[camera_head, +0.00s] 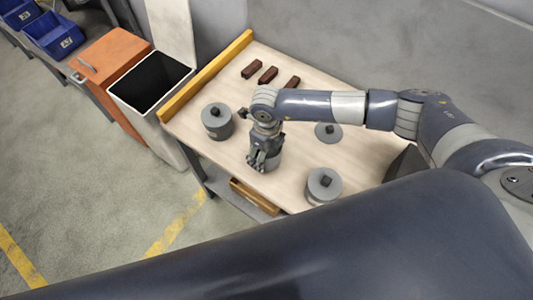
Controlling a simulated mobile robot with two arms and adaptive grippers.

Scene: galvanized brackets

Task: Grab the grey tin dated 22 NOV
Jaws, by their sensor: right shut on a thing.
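My right gripper (262,160) is over the table, pointing down, shut on a grey tin (272,164) near the table's front edge. The gripper hides much of that tin, and it seems to be at the tabletop. Three other grey round tins with dark knobs stand on the table: one to the left (214,129), one behind to the right (334,138), and one at the front right (316,197). No date can be read on any tin. My left gripper is not in view.
The wooden table (375,150) has a yellow strip (205,78) along its left edge. Three dark brown blocks (267,75) lie at the back. An open-topped bin (150,110) and an orange cabinet (108,55) stand left of it. Bare tabletop shows between the tins.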

